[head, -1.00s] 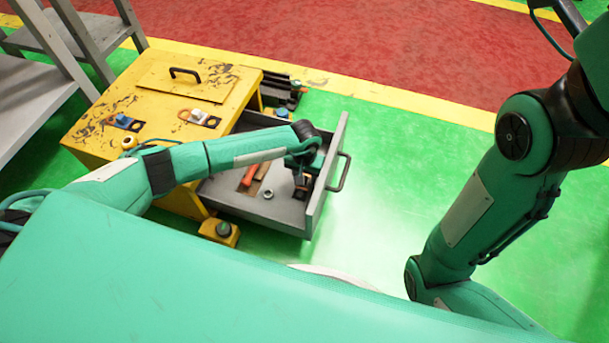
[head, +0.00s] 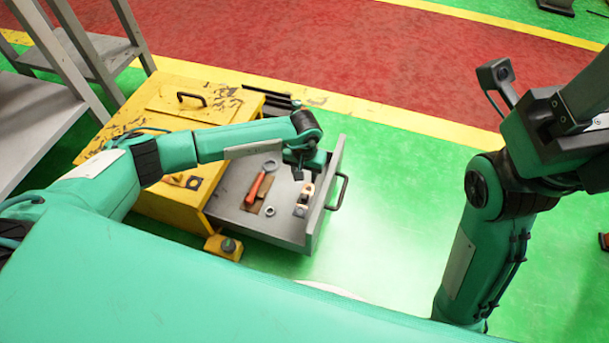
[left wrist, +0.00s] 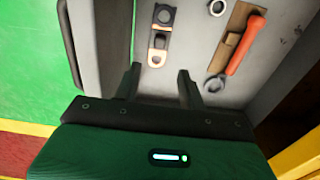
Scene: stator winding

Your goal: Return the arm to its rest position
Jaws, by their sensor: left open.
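My left arm reaches across the yellow cabinet (head: 140,120) in the head view. Its gripper (head: 300,178) hangs over the open grey drawer (head: 285,228). In the left wrist view the two fingers of this gripper (left wrist: 158,85) stand apart with nothing between them. Just beyond the fingers, on the drawer floor, lies a copper-ended part with a black middle (left wrist: 160,35); it also shows in the head view (head: 304,200). My right arm is raised at the right of the head view; its gripper jaws do not show clearly.
The drawer also holds an orange-handled tool (head: 255,188), a brown piece (left wrist: 229,37) and metal rings (head: 270,211). A yellow button box (head: 223,247) stands by the cabinet. Grey shelving (head: 45,110) is at the left. Green floor right of the drawer is clear.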

